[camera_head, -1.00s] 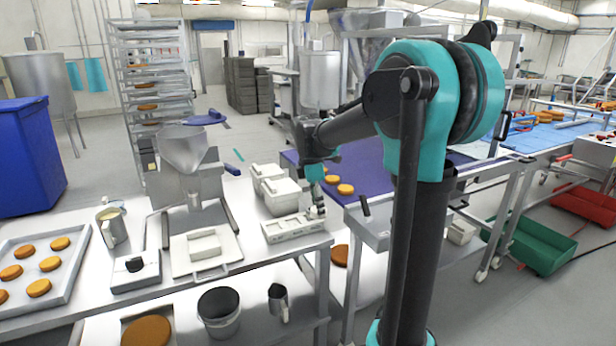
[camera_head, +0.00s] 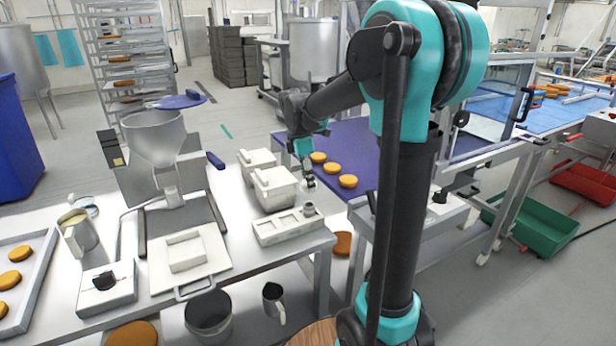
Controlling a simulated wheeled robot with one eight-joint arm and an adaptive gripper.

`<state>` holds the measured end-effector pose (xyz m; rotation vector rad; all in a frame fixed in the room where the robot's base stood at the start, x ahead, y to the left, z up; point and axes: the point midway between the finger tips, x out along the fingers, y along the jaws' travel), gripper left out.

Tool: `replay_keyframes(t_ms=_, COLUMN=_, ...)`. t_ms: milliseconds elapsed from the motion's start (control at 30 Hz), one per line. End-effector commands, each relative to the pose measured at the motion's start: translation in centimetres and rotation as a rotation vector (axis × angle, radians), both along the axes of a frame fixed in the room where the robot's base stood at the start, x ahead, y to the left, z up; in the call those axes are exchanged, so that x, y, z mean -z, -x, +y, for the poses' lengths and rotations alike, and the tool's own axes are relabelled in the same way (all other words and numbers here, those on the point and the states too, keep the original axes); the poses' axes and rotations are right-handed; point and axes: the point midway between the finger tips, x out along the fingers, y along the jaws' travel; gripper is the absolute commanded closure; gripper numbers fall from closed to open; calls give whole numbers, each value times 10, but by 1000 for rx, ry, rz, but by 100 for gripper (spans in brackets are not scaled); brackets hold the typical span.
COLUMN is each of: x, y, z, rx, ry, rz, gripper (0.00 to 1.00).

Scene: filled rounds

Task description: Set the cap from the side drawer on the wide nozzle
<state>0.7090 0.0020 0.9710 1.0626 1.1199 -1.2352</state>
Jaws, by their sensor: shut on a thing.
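My gripper (camera_head: 308,178) is at the right rear of the white slotted holder (camera_head: 278,232), near the table's right edge. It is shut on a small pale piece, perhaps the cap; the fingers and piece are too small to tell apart. A short grey round piece (camera_head: 309,209) stands on the holder's right end, just below my gripper, and may be a nozzle. A gap shows between them. I cannot tell which part is the wide nozzle. The side drawer cannot be made out for certain.
Two white lidded tubs (camera_head: 272,188) stand left of my gripper. A hopper machine (camera_head: 155,140) and a white board (camera_head: 190,262) are farther left. Several orange rounds lie on the purple belt (camera_head: 365,160) behind. A metal jug (camera_head: 82,235) stands at the left.

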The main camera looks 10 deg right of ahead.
Motion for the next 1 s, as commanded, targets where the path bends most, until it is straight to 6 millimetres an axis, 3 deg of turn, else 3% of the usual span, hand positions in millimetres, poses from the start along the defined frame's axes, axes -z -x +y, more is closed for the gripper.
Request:
replay_keyframes(t_ms=433, x=5, y=0, z=-1, rx=0, ry=1, rz=0, gripper=75)
replay_keyframes(t_ms=1000, x=48, y=-1, z=-1, rx=0, ry=1, rz=0, gripper=75)
